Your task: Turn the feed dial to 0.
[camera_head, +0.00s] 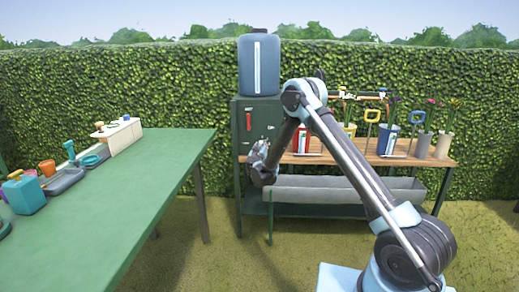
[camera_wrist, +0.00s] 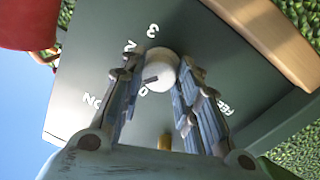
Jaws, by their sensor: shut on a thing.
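The feed dial (camera_wrist: 160,64) is a round, pale knob on a dark panel, seen between my fingertips in the wrist view. A dark pointer mark on it points to the lower left, toward the side where the 0 is printed. The digits 3, 2 and 0 show around its left side; a finger partly covers that side. My gripper (camera_wrist: 160,84) is shut on the dial, one finger at each side. In the head view my gripper (camera_head: 259,163) is at the front of the green cabinet (camera_head: 272,113), and the dial is hidden there.
A red lever (camera_head: 249,122) is on the cabinet front, and a blue-grey tank (camera_head: 259,65) stands on top. A grey trough (camera_head: 340,190) runs below the wooden shelf with flower pots (camera_head: 422,144). A green table (camera_head: 140,190) is at the left.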

